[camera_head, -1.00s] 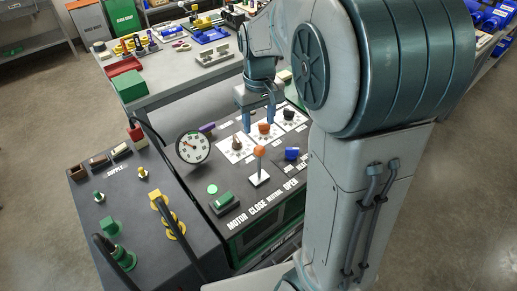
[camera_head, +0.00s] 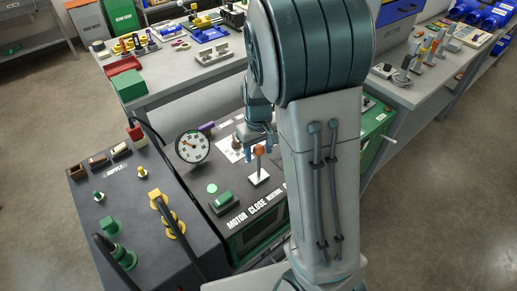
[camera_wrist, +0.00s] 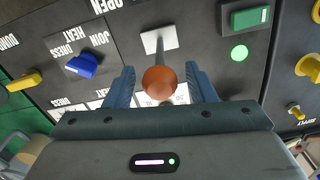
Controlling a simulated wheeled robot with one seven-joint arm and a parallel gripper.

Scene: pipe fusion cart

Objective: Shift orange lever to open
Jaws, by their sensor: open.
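The orange lever (camera_head: 259,152) is a round orange knob on a metal stem rising from a white plate (camera_head: 259,177) on the dark control panel. In the wrist view the orange knob (camera_wrist: 159,82) sits between the two blue fingers of my open gripper (camera_wrist: 161,85), with a gap visible on both sides. In the head view my gripper (camera_head: 258,142) is at the knob, and my arm hides much of it. The word OPEN (camera_wrist: 126,3) is partly in the wrist view at the top; my arm covers it in the head view.
A round gauge (camera_head: 192,146) stands left of the lever. A green switch (camera_head: 224,201) and a lit green button (camera_wrist: 239,53) are near it. A blue knob (camera_wrist: 82,65) lies on the other side. The supply box (camera_head: 150,215) with hoses is at the left.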

